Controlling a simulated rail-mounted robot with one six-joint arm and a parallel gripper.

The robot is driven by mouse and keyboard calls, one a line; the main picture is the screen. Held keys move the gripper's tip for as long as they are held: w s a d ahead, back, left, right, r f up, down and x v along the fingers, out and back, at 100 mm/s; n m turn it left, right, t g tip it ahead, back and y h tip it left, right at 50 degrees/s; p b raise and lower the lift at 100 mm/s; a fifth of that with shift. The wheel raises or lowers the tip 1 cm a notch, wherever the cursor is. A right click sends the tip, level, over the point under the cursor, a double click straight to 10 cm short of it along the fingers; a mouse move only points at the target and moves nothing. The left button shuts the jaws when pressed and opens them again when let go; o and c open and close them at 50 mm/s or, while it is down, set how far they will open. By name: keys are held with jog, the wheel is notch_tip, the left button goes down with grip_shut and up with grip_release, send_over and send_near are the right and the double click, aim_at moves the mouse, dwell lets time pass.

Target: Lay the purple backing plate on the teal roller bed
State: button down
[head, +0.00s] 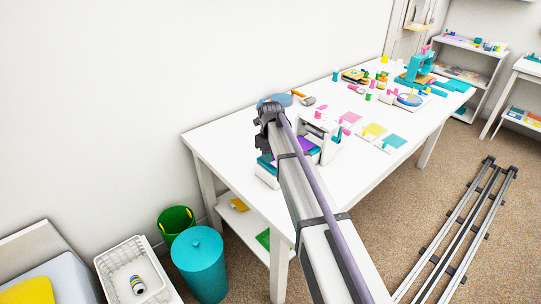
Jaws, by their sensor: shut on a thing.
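The purple backing plate (305,145) shows in part to the right of my arm, at the near end of the long white table. My gripper (269,146) is shut on the plate, low over the roller press, with its fingertips mostly hidden by my arm. The teal roller bed (265,161) shows in part on both sides of my arm, at the white press (329,147). I cannot tell whether the plate touches the bed.
Pink, yellow and teal sheets (373,130) lie on the table (231,143) right of the press. A blue round dish (282,99) is behind it. A teal press (420,67) and small pieces crowd the far end. A teal bin (200,264) stands on the floor.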

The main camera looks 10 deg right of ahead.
jog(key=shift+f+b, duration=0.6)
jog(key=c, duration=0.9)
grip_release()
notch_tip(320, 180, up, 11)
jog(key=p, duration=1.1)
jog(key=shift+r, duration=0.1)
jog(key=shift+f, duration=0.2)
